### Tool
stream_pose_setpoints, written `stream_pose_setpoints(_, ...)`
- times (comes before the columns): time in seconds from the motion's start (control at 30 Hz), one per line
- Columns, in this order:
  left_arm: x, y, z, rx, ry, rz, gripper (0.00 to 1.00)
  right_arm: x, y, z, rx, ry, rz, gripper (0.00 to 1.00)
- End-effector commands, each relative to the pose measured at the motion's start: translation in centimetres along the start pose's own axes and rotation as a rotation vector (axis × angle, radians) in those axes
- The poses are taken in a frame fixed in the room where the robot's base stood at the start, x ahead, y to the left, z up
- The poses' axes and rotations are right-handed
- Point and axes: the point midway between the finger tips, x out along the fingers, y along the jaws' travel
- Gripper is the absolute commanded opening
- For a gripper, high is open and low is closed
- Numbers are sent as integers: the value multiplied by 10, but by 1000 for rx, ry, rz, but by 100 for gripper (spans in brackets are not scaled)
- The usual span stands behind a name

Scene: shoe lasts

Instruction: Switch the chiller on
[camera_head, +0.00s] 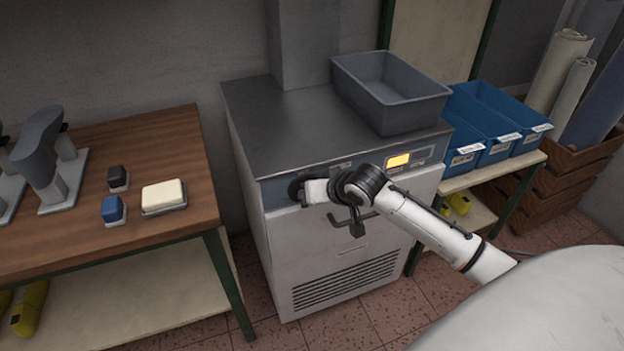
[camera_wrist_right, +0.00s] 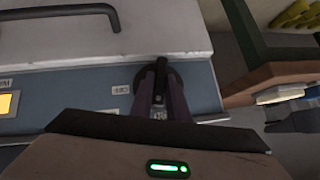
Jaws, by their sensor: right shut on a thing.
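The chiller (camera_head: 285,125) is a grey metal cabinet with a blue-grey control panel. A dark round knob (camera_head: 296,190) is at the panel's left end, and it also shows in the wrist view (camera_wrist_right: 160,68). An amber display (camera_head: 398,161) is lit on the panel; its edge shows in the wrist view (camera_wrist_right: 7,103). My right gripper (camera_head: 303,190) reaches in from the right and is shut on the knob's raised grip, with one finger on each side. The gripper partly hides the knob and the panel. My left gripper is out of view.
A grey bin (camera_head: 391,97) sits on the chiller top. The chiller door has a dark handle (camera_head: 352,224) below my right arm. A wooden bench (camera_head: 155,232) with shoe lasts (camera_head: 38,147) and small blocks stands left. Blue bins (camera_head: 505,116) stand right.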

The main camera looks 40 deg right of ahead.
Motion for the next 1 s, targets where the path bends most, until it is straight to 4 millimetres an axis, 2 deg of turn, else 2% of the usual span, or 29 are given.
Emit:
stream_pose_setpoints(0.4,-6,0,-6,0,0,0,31,1,-4,1,-149,1,148,0)
stream_pose_setpoints(1.0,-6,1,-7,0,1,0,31,1,-3,1,-177,0,176,0)
